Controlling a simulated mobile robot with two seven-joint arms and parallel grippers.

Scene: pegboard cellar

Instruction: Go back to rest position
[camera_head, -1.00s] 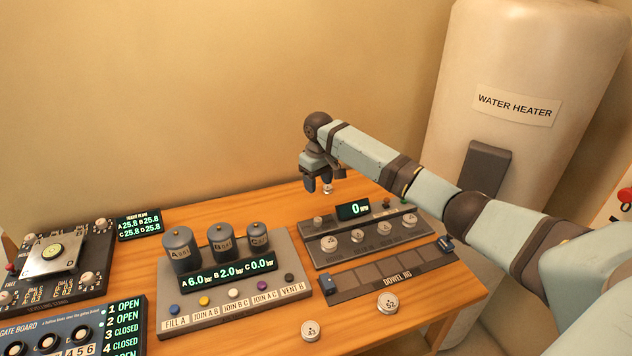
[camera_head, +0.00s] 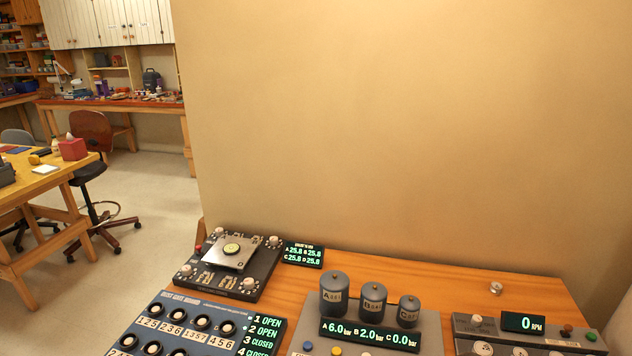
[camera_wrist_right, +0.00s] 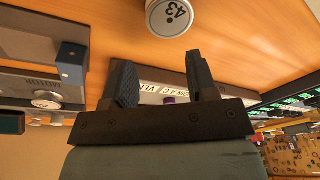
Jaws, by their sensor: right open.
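My right gripper (camera_wrist_right: 163,75) shows in the right wrist view, with its two dark fingers spread and nothing between them. A white label strip with a purple button shows behind the fingers. No arm or gripper of mine shows in the head view. My left gripper is in neither view.
The wooden table (camera_head: 450,283) holds a gate board (camera_head: 185,325), a levelling stand (camera_head: 234,250), a tank panel with grey cylinders (camera_head: 373,297) and an RPM panel (camera_head: 524,323). A small pale cylinder (camera_head: 496,288) stands at the back. Open floor (camera_head: 140,215) lies left.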

